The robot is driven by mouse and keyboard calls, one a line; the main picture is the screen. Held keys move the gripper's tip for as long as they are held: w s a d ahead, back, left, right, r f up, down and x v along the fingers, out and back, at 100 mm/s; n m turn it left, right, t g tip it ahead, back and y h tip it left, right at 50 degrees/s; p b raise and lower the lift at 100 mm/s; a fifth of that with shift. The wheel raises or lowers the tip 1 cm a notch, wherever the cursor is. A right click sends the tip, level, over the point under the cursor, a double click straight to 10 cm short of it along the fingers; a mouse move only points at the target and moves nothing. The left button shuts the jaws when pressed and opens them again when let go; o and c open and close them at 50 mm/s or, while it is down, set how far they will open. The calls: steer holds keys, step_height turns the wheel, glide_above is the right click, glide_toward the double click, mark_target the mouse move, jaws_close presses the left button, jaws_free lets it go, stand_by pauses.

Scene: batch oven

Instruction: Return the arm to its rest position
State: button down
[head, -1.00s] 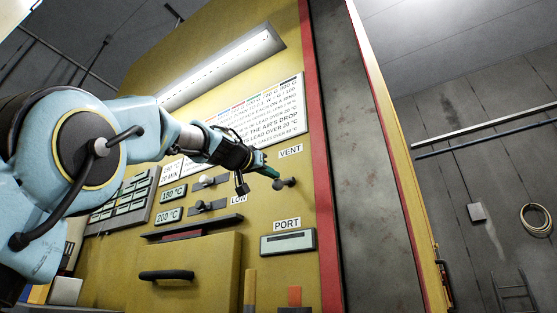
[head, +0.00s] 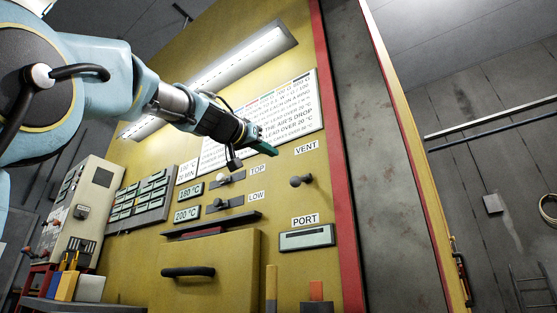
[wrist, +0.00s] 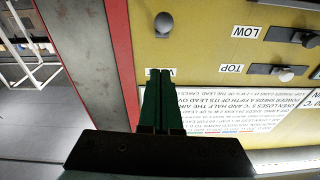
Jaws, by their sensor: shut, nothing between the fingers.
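My gripper (head: 268,149) is in front of the yellow oven panel (head: 285,215), above and left of the VENT knob (head: 301,181) in the head view. Its green fingers are shut together with nothing between them, and they are apart from the knob. In the wrist view my gripper (wrist: 160,88) points at the panel, partly covering the VENT label and the printed instruction sheet (wrist: 225,105). The VENT knob (wrist: 164,23) shows beyond the fingertips there. My arm reaches in from the upper left of the head view.
The TOP slider (head: 224,179) and LOW slider (head: 222,204) sit left of the knob. Below are a drawer with a black handle (head: 188,272) and the PORT slot (head: 307,237). A grey control box (head: 90,210) stands at left. Open space lies right of the oven.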

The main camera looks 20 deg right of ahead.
steer(key=shift+v, duration=0.75)
steer(key=w+a+f+n+y, duration=0.25)
steer(key=w+f+y, duration=0.2)
steer(key=f, duration=0.85)
steer(key=w+a+f+n+g+y, duration=0.15)
steer(key=w+a+f+y, duration=0.35)
steer(key=f, duration=0.9)
steer(key=w+a+f+n+y, duration=0.1)
steer(key=w+a+f+n, duration=0.35)
steer(key=f, duration=0.85)
steer(key=s+a+f+n+g+y, duration=0.1)
steer(key=a+f, duration=0.2)
steer(key=f, duration=0.4)
steer(key=s+a+f+g+y+p, duration=0.1)
steer(key=s+a+f+y, duration=0.15)
steer(key=f, duration=0.45)
steer(key=s+a+f+n+g, duration=0.1)
steer(key=a+f, duration=0.3)
steer(key=f, duration=0.3)
steer(key=s+a+f+n+g+y, duration=0.1)
steer(key=s+a+f+g, duration=0.1)
steer(key=s+a+f, duration=0.4)
steer(key=s+a+f+g+y, duration=0.2)
steer(key=s+a+f, duration=0.1)
steer(key=s+f, duration=0.45)
step_height(320, 180, up, 39)
steer(key=p, duration=3.9)
steer(key=shift+w, duration=0.2)
